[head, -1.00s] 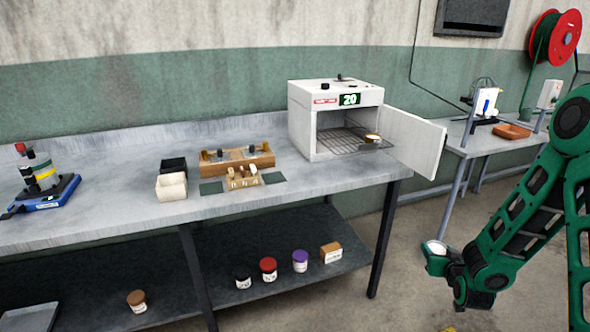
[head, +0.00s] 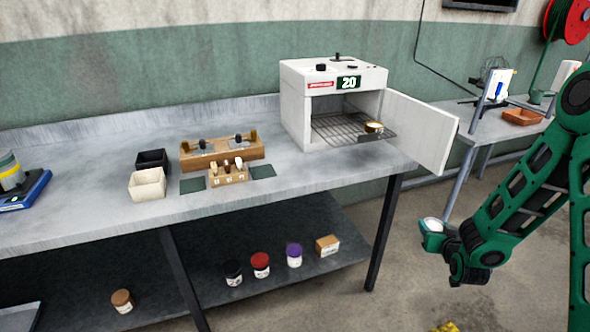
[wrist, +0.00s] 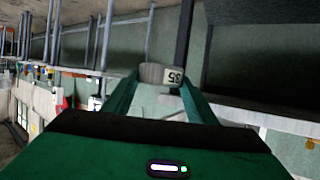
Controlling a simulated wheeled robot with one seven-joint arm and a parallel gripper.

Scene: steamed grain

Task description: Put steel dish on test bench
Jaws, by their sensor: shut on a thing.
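A small round steel dish with white contents (head: 432,224) is in my gripper (head: 436,238), off the right end of the bench and lower than its top. The wrist view shows the dish (wrist: 152,73) between the fingers, with a label reading 35. My gripper is shut on it, and it looks roughly upright. The test bench (head: 105,185) is the long grey table at the left and middle. A second small dish (head: 374,127) sits on the wire rack of the open oven.
The white oven (head: 300,104), marked 20, stands on the bench's right end, its door (head: 422,132) swung out toward my arm. A wooden rack (head: 205,155), two small boxes (head: 147,184) and dark pads (head: 193,185) occupy mid-bench. Jars (head: 260,265) stand on the lower shelf.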

